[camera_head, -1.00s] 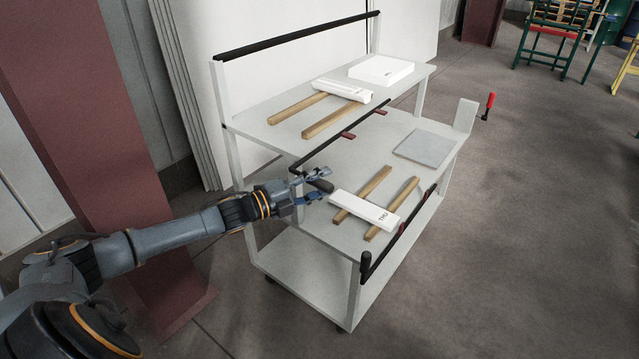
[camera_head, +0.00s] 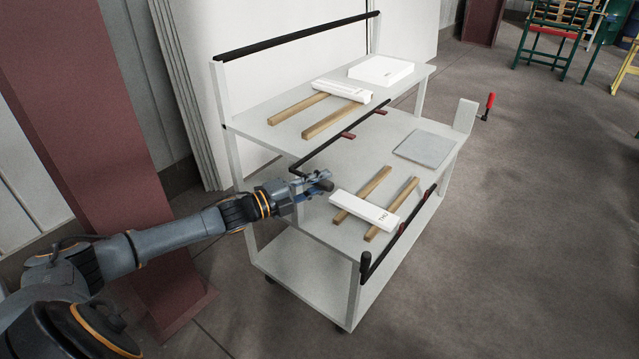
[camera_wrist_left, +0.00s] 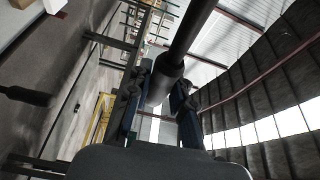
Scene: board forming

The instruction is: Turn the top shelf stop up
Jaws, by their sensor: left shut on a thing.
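The top shelf stop (camera_head: 325,151) is a long black bar with small dark red tabs, running along the front of the cart's top shelf (camera_head: 285,130), slightly below its front edge. Its dark handle end (camera_head: 326,186) is at the near left corner. My left gripper (camera_head: 318,187) is shut on this handle. In the left wrist view the two fingers (camera_wrist_left: 158,100) close on both sides of a dark cylinder (camera_wrist_left: 168,72), with a black bar running up from it. The fingers partly hide the handle in the head view. My right gripper is out of view.
The middle shelf (camera_head: 330,223) holds wooden strips (camera_head: 392,210), a white box (camera_head: 364,211) and a grey plate (camera_head: 427,148). A lower black stop (camera_head: 398,238) lines its front. More strips and white boxes lie on the top shelf. A maroon column (camera_head: 85,120) stands left.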

